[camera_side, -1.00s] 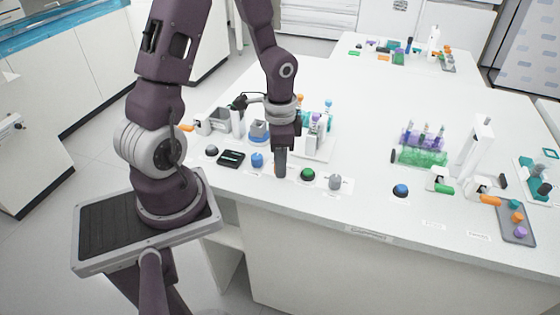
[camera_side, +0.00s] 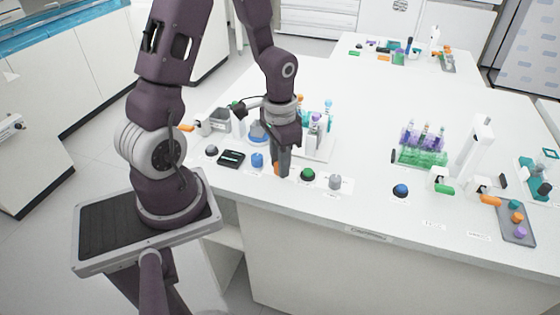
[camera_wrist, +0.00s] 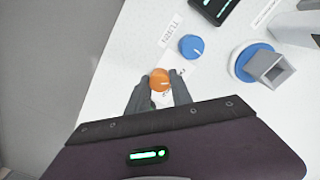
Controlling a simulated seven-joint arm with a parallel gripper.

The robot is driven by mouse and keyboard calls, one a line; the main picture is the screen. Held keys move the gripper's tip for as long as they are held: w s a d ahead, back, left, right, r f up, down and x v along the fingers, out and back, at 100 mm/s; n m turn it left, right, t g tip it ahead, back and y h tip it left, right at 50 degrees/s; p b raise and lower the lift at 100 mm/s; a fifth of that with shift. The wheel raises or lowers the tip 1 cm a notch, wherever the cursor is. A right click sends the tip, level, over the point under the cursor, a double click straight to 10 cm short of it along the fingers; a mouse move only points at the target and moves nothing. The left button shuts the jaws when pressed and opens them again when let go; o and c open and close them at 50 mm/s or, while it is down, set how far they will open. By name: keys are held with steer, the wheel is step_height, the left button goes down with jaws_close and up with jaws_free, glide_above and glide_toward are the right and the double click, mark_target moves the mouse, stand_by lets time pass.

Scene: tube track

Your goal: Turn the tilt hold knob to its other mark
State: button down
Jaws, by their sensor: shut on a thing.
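An orange knob (camera_wrist: 159,80) sits between the fingertips of my gripper (camera_wrist: 158,84) in the wrist view, with a pale pointer line on its top. My gripper is shut on this knob. In the side view, my gripper (camera_side: 282,172) points down at the front edge of the bench, and a sliver of the orange knob (camera_side: 276,168) shows beside the fingers. The label by the orange knob is partly hidden by a finger and cannot be read, so I cannot confirm it is the tilt hold knob. Its marks are not clear.
A blue knob (camera_wrist: 191,46) is close by, with a black panel (camera_side: 231,158) beyond it. On the other side are a green button (camera_side: 308,174) and a grey knob (camera_side: 335,181). A blue-based holder (camera_wrist: 262,65) and tube racks stand behind. The bench middle is clear.

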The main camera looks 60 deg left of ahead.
steer(key=c, duration=1.1)
jaws_free()
steer(key=shift+c, duration=0.2)
step_height(320, 180, up, 7)
steer(key=shift+r, duration=0.1)
